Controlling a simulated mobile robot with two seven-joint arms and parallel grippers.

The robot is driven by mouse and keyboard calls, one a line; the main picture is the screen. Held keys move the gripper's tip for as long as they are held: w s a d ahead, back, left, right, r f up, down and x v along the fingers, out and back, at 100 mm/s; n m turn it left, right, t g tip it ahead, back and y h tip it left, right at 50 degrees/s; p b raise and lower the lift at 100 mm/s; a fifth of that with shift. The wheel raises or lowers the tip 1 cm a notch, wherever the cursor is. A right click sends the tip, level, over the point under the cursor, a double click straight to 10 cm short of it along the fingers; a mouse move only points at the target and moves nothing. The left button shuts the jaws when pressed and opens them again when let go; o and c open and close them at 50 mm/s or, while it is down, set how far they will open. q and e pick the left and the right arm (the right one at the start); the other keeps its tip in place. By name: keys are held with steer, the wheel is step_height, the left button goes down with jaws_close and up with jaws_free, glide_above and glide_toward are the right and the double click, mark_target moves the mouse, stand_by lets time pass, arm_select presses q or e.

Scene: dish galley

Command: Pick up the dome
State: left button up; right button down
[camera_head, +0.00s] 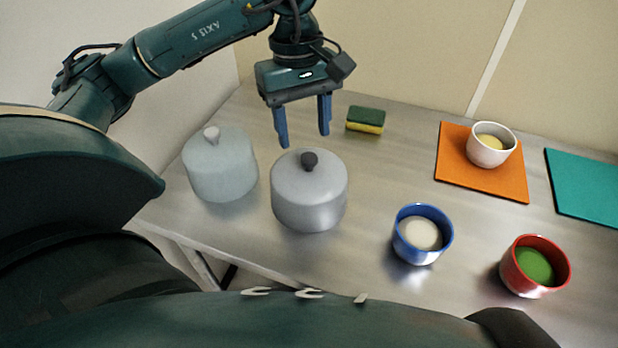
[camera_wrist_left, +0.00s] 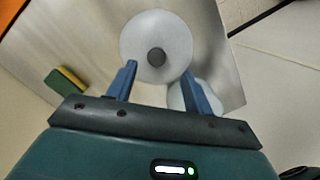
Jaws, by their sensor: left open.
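Two domes with knobs stand upright on the metal table. The grey dome (camera_head: 309,200) has a dark knob; it also shows from above in the left wrist view (camera_wrist_left: 140,32). The pale dome (camera_head: 219,172) with a light knob stands to its left. In the left wrist view the pale dome (camera_wrist_left: 183,98) is partly hidden by a finger. My left gripper (camera_head: 304,138) is open and empty, fingers pointing down, above and toward the wall side of the grey dome's knob. Its fingers appear apart from both domes. My right gripper is not in view.
A green and yellow sponge (camera_head: 365,120) lies right of the gripper. A white cup (camera_head: 489,156) stands on an orange mat (camera_head: 455,175). A blue cup (camera_head: 408,247) and a red cup (camera_head: 521,280) stand nearer. A teal mat (camera_head: 590,186) lies far right. Walls border the table.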

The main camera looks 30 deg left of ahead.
mark_target(309, 156)
arm_select(q)
steer(key=shift+d+f+p, duration=0.25)
steer(key=shift+f+p, duration=0.05)
steer(key=shift+f, duration=1.05)
steer(key=shift+d+f+p, duration=0.2)
steer(key=shift+f+p, duration=0.1)
steer(key=shift+f, duration=1.05)
steer(key=shift+c, duration=0.4)
jaws_close()
